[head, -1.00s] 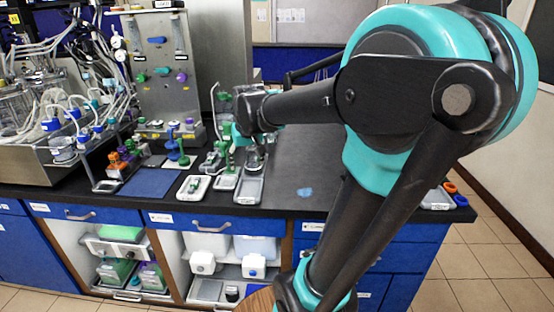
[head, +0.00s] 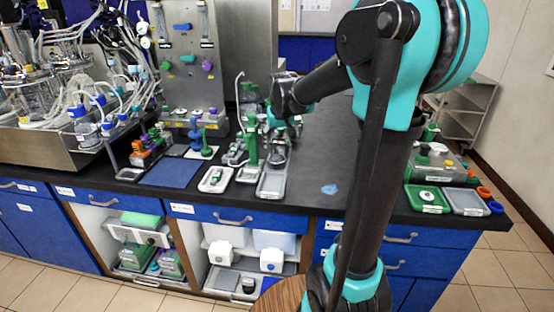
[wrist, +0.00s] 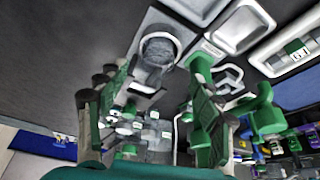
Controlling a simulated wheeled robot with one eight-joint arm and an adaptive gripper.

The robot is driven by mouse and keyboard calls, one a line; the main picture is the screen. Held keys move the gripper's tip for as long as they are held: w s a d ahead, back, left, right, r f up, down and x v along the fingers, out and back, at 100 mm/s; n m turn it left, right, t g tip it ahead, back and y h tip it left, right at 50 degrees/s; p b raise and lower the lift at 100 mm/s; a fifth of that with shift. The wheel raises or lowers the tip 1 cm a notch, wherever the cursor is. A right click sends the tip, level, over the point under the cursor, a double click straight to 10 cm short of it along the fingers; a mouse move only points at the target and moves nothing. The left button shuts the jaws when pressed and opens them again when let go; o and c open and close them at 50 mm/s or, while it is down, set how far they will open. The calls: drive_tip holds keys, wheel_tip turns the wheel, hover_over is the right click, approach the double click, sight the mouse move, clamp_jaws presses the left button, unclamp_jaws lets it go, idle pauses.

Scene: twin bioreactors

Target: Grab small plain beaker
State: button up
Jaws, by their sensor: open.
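A small round clear beaker (wrist: 159,49) shows in the wrist view, on a grey tray (wrist: 150,22). It sits beyond the fingertips, near the middle of the gap. My gripper (wrist: 155,105) is open, with one green-padded finger on each side and nothing held between them. In the head view my gripper (head: 285,118) hangs over the back of the bench, near the far end of the grey tray (head: 271,184).
A green stand (head: 252,148) is close left of my gripper, and it shows right of the fingers in the wrist view (wrist: 260,110). A white tray (head: 216,180) and blue mat (head: 170,174) lie further left. The dark bench (head: 325,150) to the right is mostly clear.

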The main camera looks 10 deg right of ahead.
sight(277, 150)
drive_tip(key=x, duration=0.5)
drive_tip(key=shift+w+r, duration=0.15)
drive_tip(key=shift+w, duration=0.15)
drive_tip(key=shift+w+f, duration=0.2)
drive_tip(key=shift+f, duration=0.45)
drive_tip(key=c, duration=1.4)
drive_tip(key=shift+r, duration=0.1)
